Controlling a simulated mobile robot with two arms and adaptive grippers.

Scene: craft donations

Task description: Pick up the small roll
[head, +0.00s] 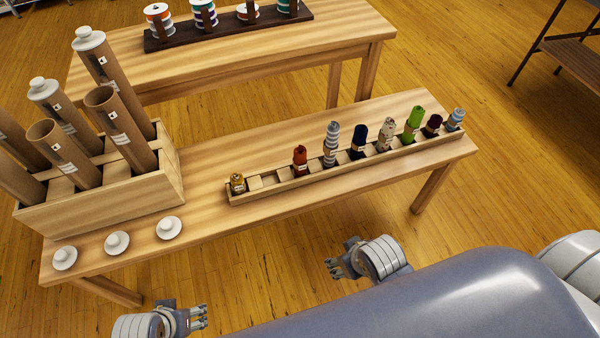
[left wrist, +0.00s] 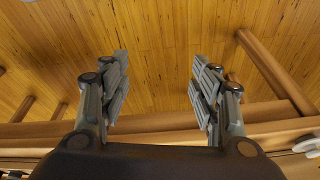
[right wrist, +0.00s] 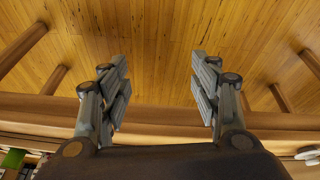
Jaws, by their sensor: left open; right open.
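Several rolls stand upright in a long narrow wooden tray (head: 300,182) on the near table in the head view. The short ones are a gold roll (head: 237,184) at the left end, a dark maroon roll (head: 432,126) and a grey-blue roll (head: 455,120) at the right end. Between them stand a red roll (head: 300,160), a tall grey striped roll (head: 331,145), a navy roll (head: 359,141), a beige patterned roll (head: 385,136) and a tall green roll (head: 413,125). My left gripper (head: 204,317) and right gripper (head: 334,268) are open and empty, in front of the table, apart from the rolls.
A wooden box (head: 100,200) with cardboard tubes stands at the table's left. Three white caps, one of them here (head: 168,228), lie before it. A second table (head: 230,58) behind bears a dark rack (head: 180,41) of spools. The tray has empty slots beside the gold roll.

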